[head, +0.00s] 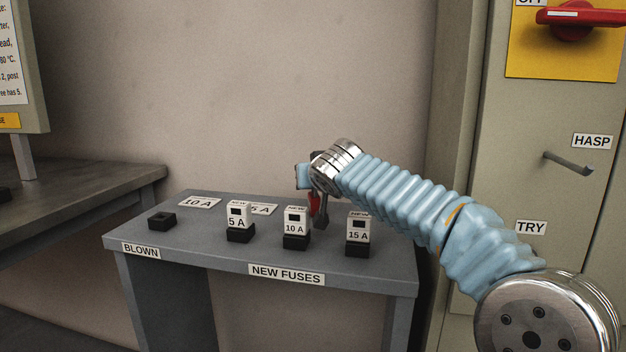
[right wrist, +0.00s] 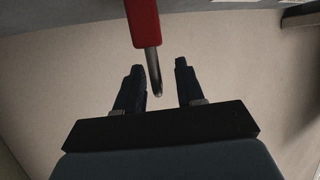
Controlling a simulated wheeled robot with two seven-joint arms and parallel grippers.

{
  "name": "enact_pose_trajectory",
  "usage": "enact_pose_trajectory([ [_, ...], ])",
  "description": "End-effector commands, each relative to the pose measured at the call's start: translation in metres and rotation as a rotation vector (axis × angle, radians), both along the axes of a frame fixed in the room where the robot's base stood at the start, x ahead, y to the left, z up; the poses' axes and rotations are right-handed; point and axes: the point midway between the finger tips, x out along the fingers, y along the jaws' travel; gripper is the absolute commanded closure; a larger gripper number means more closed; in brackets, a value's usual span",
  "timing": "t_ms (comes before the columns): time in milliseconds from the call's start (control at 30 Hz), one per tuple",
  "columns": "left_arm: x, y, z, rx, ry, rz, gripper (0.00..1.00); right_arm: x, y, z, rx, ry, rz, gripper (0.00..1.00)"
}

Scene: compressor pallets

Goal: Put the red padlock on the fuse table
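The red padlock (head: 314,204) shows as a small red patch at the back of the fuse table (head: 190,246), largely hidden by my right gripper (head: 320,214). In the right wrist view, its red body (right wrist: 143,22) is at the top, with the metal shackle pointing toward the gap between my fingers. My right gripper (right wrist: 159,78) is open, with a clear gap on both sides of the shackle's end. The padlock's bottom is out of frame, so I cannot tell whether it touches the tabletop. My left gripper is not in view.
Labelled 5 A (head: 239,221), 10 A (head: 296,226) and 15 A (head: 359,233) fuses stand in black holders along the table. An empty black holder (head: 162,220) is at the left. A cabinet with a HASP peg (head: 568,163) and red switch handle (head: 588,18) stands at right.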

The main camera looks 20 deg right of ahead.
Motion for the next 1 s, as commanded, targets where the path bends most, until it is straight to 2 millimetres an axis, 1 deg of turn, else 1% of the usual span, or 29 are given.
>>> enact_pose_trajectory([
  [167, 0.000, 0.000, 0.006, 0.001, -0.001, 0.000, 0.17, 0.000, 0.000, 0.005, 0.000, 0.000, 0.000, 0.62],
  [233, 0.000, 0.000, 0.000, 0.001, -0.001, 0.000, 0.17, -0.008, 0.001, 0.006, 0.000, -0.003, 0.001, 0.62],
  [267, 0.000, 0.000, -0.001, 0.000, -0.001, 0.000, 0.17, -0.013, 0.002, 0.008, 0.000, -0.004, 0.002, 0.62],
  [600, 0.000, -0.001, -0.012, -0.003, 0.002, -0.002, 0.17, -0.084, 0.012, 0.036, 0.002, -0.003, 0.001, 0.62],
  [700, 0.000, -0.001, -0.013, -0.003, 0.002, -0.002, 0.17, -0.098, 0.014, 0.042, 0.001, -0.003, 0.001, 0.62],
  [833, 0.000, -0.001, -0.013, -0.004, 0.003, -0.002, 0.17, -0.108, 0.016, 0.046, 0.000, -0.001, 0.000, 0.62],
  [1000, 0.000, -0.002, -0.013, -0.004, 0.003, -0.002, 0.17, -0.111, 0.016, 0.047, -0.001, -0.001, 0.000, 0.62],
])
